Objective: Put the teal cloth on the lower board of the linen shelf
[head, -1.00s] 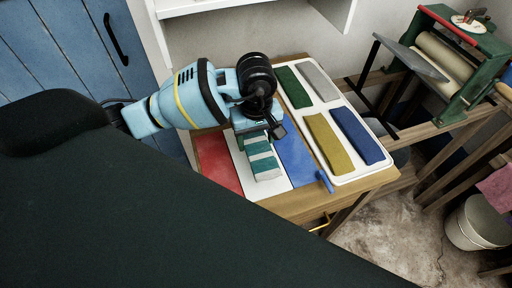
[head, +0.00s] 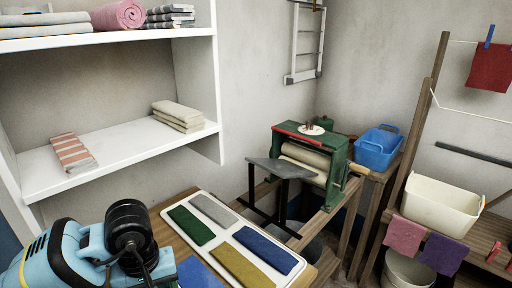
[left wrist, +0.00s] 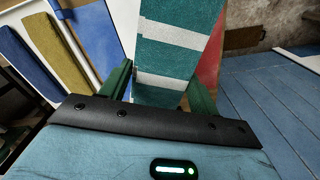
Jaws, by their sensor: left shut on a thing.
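The teal cloth (left wrist: 180,45) with pale stripes is between the fingers of my left gripper (left wrist: 160,88) in the left wrist view. The gripper is shut on it. In the head view, my left wrist is at the bottom left, and the fingers and the cloth are out of sight below the frame. The white linen shelf (head: 215,75) stands at the left. Its lower board (head: 115,150) carries a coral-striped cloth (head: 72,152) at the left and a beige folded stack (head: 178,116) at the right, with bare board between them. My right gripper is not in view.
The shelf's upper board (head: 75,37) holds grey linens, a pink roll (head: 118,15) and striped towels. Below the shelf, a white tray (head: 168,222) with green, grey, blue and yellow cloths lies on the wooden table. A green mangle (head: 335,165) stands to the right.

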